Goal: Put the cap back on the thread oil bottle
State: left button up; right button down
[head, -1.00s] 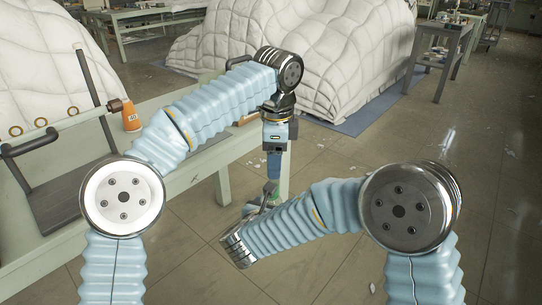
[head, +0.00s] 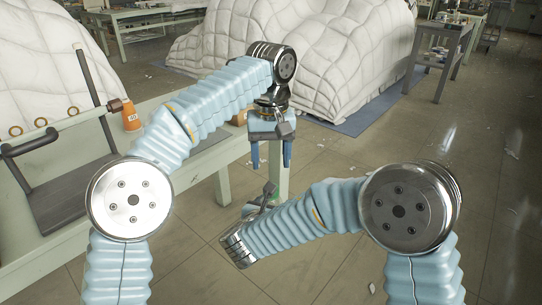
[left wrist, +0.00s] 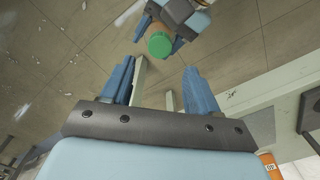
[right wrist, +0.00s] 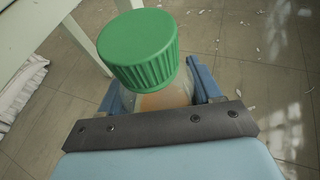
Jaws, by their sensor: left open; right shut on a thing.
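The thread oil bottle (right wrist: 163,101) is clear with amber oil, held between the fingers of my right gripper (right wrist: 157,86), which is shut on it. The ribbed green cap (right wrist: 138,48) sits over the bottle's mouth; I cannot tell how tightly. In the left wrist view the cap (left wrist: 159,44) shows as a green disc beyond the fingertips of my left gripper (left wrist: 158,70). That gripper is open and empty, its fingers apart and clear of the cap. In the head view my left gripper (head: 271,160) points down above my right gripper (head: 266,196). The bottle is not clearly seen there.
A pale green table (head: 205,160) stands at the left, its near corner and leg close to my grippers. White quilted heaps (head: 290,50) lie behind. The floor to the right is open.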

pick_arm(q)
jog(key=shift+f, duration=4)
jog(key=c, duration=1.1)
jog(key=m, duration=0.5)
jog(key=shift+m, duration=0.4)
jog(key=m, duration=0.5)
jog(key=shift+m, duration=0.4)
jog(key=o, duration=1.2)
